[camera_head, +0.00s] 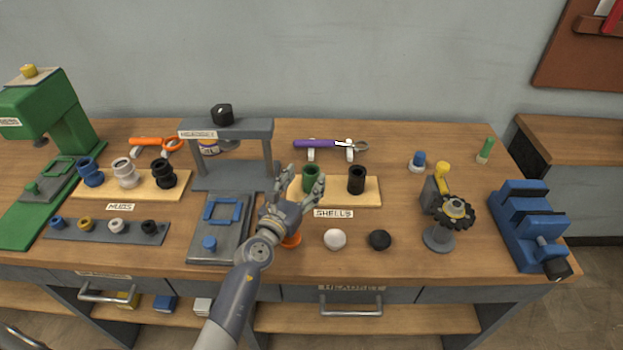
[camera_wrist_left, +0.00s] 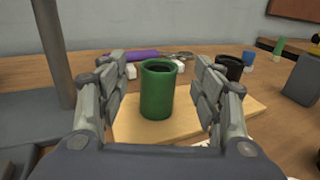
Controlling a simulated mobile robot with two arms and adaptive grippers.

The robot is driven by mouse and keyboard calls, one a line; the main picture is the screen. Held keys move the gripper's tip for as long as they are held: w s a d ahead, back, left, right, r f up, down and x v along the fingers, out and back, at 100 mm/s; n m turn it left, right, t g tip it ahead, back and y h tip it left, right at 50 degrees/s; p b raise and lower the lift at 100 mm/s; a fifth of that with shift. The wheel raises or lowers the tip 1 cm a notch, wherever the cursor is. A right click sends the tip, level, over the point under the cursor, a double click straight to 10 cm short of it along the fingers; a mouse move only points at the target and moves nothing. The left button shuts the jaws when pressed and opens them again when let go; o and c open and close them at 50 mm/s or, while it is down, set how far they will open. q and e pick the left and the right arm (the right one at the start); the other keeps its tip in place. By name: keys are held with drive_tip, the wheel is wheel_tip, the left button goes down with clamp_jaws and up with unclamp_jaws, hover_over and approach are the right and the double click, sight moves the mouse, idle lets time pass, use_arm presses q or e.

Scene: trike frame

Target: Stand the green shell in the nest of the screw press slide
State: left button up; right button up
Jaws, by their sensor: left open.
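The green shell (camera_head: 310,178) stands upright on the wooden shells board (camera_head: 340,198), left of a black shell (camera_head: 357,180). My left gripper (camera_head: 302,192) is open and close in front of the green shell. In the left wrist view the green shell (camera_wrist_left: 158,90) is between the two spread fingers (camera_wrist_left: 160,95), with gaps on both sides. The screw press (camera_head: 226,150) stands to the left. Its grey slide (camera_head: 222,235) sticks out toward the front and carries a blue frame-shaped nest (camera_head: 222,210). My right gripper is not in view.
My left arm crosses close to the slide's right side. A white knob (camera_head: 335,239) and a black knob (camera_head: 380,240) lie in front of the board. An orange part (camera_head: 291,240) is partly hidden by the gripper. The hubs board (camera_head: 140,184) is left of the press.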

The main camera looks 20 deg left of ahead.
sight(311, 171)
use_arm(q)
drive_tip(key=w, duration=0.4)
drive_tip(key=shift+w+d+f, duration=0.15)
drive_tip(key=shift+w, duration=0.25)
drive_tip(key=c, duration=1.3)
drive_tip(key=shift+c, duration=0.6)
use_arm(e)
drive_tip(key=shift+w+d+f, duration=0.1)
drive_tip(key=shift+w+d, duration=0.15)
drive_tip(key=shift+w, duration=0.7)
use_arm(q)
drive_tip(key=shift+r, duration=0.2)
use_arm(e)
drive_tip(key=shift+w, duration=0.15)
